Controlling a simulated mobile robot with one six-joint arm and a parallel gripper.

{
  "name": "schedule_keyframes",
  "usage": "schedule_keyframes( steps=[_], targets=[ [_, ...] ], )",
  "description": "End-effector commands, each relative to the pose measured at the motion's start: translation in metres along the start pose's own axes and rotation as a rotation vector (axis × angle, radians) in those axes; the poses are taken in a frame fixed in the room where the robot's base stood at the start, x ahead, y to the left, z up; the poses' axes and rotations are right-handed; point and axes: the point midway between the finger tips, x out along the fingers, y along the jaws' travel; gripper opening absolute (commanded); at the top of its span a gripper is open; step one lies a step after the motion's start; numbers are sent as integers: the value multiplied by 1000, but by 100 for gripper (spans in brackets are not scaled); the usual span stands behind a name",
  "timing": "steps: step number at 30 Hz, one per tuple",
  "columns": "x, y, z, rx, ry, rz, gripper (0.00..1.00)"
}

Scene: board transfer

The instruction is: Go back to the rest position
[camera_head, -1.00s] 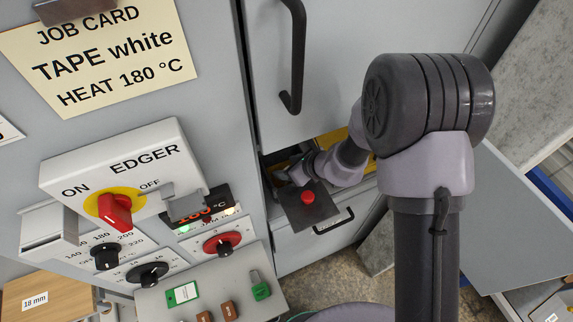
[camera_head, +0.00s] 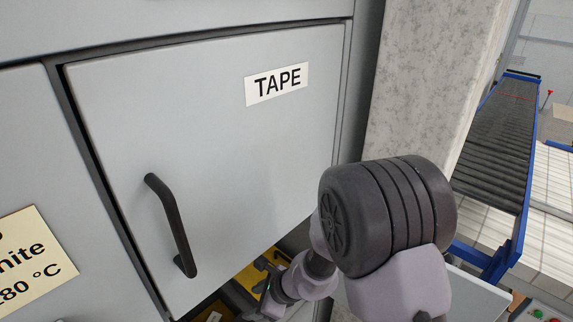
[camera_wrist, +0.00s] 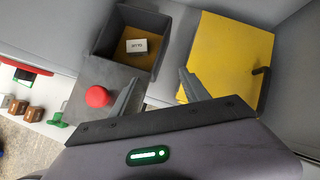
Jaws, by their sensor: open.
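My gripper (camera_wrist: 158,95) shows in the wrist view with its two fingers spread apart and nothing between them. In the head view my arm reaches down at the lower right, and the fingertips are too small and partly hidden to make out there. Beyond the fingers in the wrist view is a dark open bin (camera_wrist: 112,27) with a small white labelled block (camera_wrist: 137,47) inside. A yellow panel (camera_wrist: 226,57) with a dark handle lies to its right.
A grey door (camera_head: 215,130) labelled TAPE, with a black handle (camera_head: 172,225), fills the head view's left. A concrete pillar (camera_head: 425,75) and a roller conveyor (camera_head: 498,140) stand to the right. Brown blocks (camera_wrist: 20,108) and a green piece (camera_wrist: 58,118) show at the wrist view's left.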

Motion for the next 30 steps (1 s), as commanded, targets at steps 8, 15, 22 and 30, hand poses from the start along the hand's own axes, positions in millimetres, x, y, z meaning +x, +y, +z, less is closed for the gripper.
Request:
schedule_keyframes(
  steps=[8,15,22,30],
  targets=[
    [-123,-10,-11,-693,56,-96,54],
    [-218,79,-61,-1245,296,-104,54],
    [-251,119,-109,-1420,523,-59,54],
    [-255,121,-110,-1430,539,-53,54]
  ],
)
